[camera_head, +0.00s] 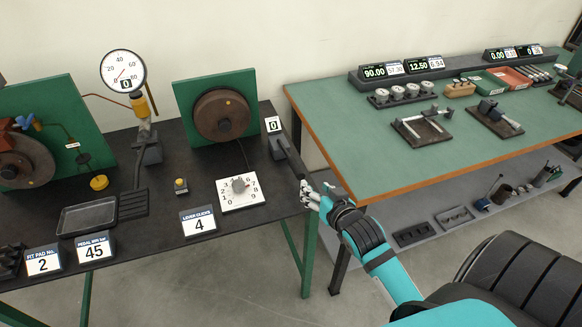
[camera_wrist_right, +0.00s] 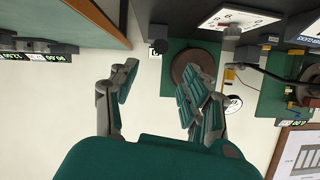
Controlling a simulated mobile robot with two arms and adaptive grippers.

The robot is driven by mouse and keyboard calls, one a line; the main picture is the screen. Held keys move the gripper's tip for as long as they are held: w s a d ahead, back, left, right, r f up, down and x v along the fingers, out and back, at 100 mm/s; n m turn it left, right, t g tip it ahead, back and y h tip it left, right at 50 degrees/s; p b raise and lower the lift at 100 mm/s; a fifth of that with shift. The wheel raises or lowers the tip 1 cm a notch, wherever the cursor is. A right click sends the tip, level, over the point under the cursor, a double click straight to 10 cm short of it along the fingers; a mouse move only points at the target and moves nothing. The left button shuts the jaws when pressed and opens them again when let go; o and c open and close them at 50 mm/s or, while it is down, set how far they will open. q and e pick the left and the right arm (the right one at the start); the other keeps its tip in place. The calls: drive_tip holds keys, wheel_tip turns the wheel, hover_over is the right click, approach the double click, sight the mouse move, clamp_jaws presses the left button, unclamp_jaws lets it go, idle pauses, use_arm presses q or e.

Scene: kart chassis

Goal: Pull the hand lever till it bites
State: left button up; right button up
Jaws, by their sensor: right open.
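The hand lever (camera_head: 286,153) is a dark bar on a bracket at the right end of the black bench, under a small card reading 0 (camera_head: 273,125). Its near end reaches toward my right gripper (camera_head: 308,190), which is open just off the bench's right edge. I cannot tell whether the fingers touch the lever. In the right wrist view, which is upside down, the gripper's fingers (camera_wrist_right: 158,85) are spread apart with nothing clearly held. A brown drum (camera_head: 221,115) on a green panel stands behind the lever. My left gripper is not in view.
A card reading LEVER CLICKS 4 (camera_head: 198,221) and a white dial plate (camera_head: 256,197) stand left of the lever. A pedal (camera_head: 133,203) and gauge (camera_head: 123,71) are farther left. A green-topped table (camera_head: 345,130) stands close right, beyond a narrow gap.

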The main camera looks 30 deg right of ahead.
sight(297, 169)
drive_tip(key=x, duration=1.5)
drive_tip(key=shift+p, duration=0.4)
drive_tip(key=shift+s, duration=0.1)
drive_tip(key=shift+c, duration=0.3)
clamp_jaws()
